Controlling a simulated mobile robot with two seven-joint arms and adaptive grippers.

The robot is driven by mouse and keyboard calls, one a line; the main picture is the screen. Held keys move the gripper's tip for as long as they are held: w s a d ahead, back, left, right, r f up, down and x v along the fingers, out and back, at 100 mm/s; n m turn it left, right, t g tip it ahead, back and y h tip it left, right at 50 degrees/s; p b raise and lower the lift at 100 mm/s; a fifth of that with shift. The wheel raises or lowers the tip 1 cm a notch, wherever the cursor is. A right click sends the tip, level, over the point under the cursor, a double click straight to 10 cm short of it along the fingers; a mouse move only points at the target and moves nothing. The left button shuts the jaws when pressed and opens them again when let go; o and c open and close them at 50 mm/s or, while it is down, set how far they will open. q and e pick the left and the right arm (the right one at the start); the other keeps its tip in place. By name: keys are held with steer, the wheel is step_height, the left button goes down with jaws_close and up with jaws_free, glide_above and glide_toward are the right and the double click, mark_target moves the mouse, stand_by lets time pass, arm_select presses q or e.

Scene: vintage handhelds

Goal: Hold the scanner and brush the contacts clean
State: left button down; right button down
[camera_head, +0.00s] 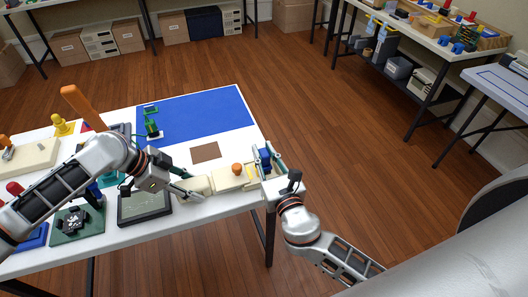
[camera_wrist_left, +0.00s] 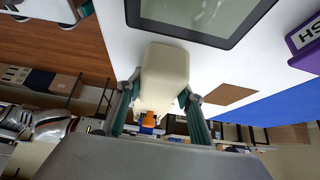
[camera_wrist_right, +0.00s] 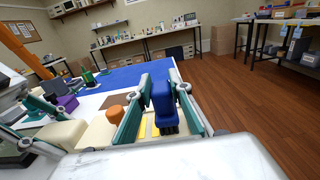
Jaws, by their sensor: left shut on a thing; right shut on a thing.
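The cream scanner (camera_head: 228,181) lies along the table's front right edge, with an orange knob (camera_head: 237,169) on top. My left gripper (camera_wrist_left: 163,92) is shut on the scanner's cream body (camera_wrist_left: 165,65), one finger on each side. My right gripper (camera_wrist_right: 160,105) is shut on a blue brush (camera_wrist_right: 163,98), held upright with dark bristles down. The brush is over the scanner's right end, beside yellow contact strips (camera_wrist_right: 149,128); I cannot tell whether the bristles touch them. In the head view the brush (camera_head: 265,158) is partly hidden by my right gripper (camera_head: 268,162).
A dark-framed screen device (camera_head: 144,206) lies left of the scanner. A brown square (camera_head: 205,152) and a blue mat (camera_head: 195,113) lie behind it. A green device (camera_head: 77,224) and other handheld parts crowd the left. The floor right of the table is clear.

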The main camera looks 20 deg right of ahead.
steer(key=shift+d+f, duration=0.1)
steer(key=shift+f, duration=0.15)
steer(key=shift+r, duration=4.45)
arm_select(q)
steer(key=c, duration=1.3)
jaws_free()
steer(key=shift+o, duration=0.2)
steer(key=shift+r, duration=0.1)
steer(key=shift+v, duration=3.65)
